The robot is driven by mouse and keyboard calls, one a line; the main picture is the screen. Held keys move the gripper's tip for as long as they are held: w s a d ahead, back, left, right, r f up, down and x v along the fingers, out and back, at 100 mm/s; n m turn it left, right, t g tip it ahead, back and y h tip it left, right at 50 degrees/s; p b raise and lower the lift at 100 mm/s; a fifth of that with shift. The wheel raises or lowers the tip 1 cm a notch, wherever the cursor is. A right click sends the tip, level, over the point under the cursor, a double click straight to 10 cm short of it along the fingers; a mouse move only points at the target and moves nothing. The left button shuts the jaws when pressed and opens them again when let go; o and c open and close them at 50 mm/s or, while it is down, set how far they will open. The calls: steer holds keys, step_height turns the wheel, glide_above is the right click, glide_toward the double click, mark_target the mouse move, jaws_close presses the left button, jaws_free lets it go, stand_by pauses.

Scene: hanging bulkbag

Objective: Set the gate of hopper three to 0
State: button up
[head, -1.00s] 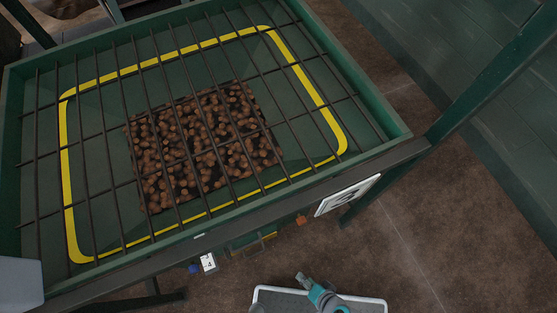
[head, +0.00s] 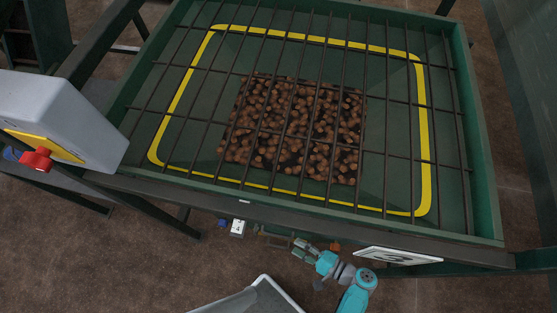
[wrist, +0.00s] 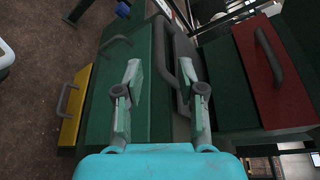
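Hopper three (head: 477,172) is a green bin under a dark bar grate, with brown lumps inside. A white sign (head: 397,256) on its front bears a 3. A small white tag (head: 238,228) that seems to read 4 hangs under the front edge. My gripper (head: 305,246) is below that edge, between tag and sign. In the wrist view my gripper (wrist: 163,80) is open and its two fingers are apart. The gate's setting is unclear.
In the wrist view a yellow panel (wrist: 75,105) with a handle is at left and a red panel (wrist: 258,72) with a handle at right. A grey box (head: 70,110) with a red knob (head: 37,160) stands left in the head view.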

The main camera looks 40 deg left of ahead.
mark_target(277, 236)
steer(key=shift+x, duration=4.75)
jaws_close()
